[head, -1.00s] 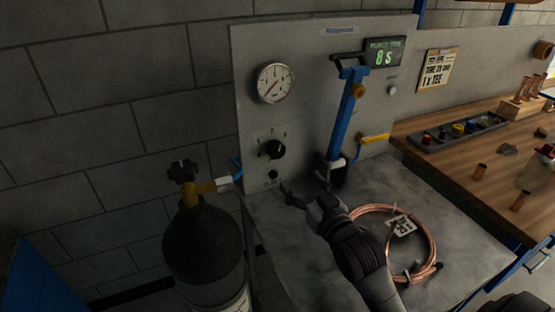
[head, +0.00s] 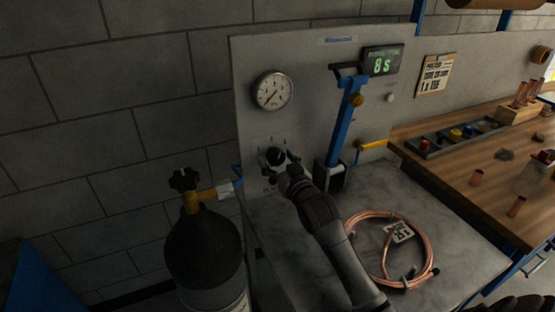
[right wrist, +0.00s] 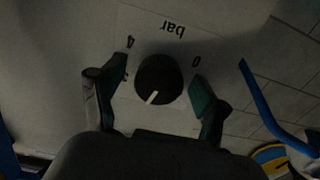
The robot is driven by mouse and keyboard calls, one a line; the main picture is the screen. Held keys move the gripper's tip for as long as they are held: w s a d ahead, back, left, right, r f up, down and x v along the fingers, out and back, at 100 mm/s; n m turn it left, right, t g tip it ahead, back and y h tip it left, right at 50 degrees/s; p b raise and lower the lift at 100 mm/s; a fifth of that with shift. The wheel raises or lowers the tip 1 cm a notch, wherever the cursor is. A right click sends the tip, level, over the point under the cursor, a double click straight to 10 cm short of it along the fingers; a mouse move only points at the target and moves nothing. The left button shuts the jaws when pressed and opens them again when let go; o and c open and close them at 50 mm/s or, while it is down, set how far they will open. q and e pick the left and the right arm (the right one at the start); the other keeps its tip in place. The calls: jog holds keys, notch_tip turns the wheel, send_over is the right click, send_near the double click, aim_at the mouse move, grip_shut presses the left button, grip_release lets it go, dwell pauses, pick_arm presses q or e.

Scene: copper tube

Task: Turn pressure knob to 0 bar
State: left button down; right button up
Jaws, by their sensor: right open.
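The black pressure knob (head: 274,155) is on the grey panel (head: 305,130) below the round gauge (head: 273,90). My right gripper (head: 279,164) is at the knob, partly covering it in the head view. In the right wrist view the knob (right wrist: 159,80) sits between the two open fingers of my right gripper (right wrist: 155,92), with a visible gap on each side. The wrist view shows the dial upside down, with "bar", 4 and 0 readable. The knob's white pointer line faces the picture's bottom, away from 0. My left gripper is not in view.
A black gas cylinder (head: 205,250) with a brass valve stands left of the bench. A blue lever device (head: 347,120) stands right of the knob. A coil of copper tube (head: 432,275) lies on the grey bench top. A timer display (head: 382,62) reads 8 s.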

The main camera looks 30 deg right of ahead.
jog(key=shift+c, duration=0.3)
jog(key=c, duration=1.1)
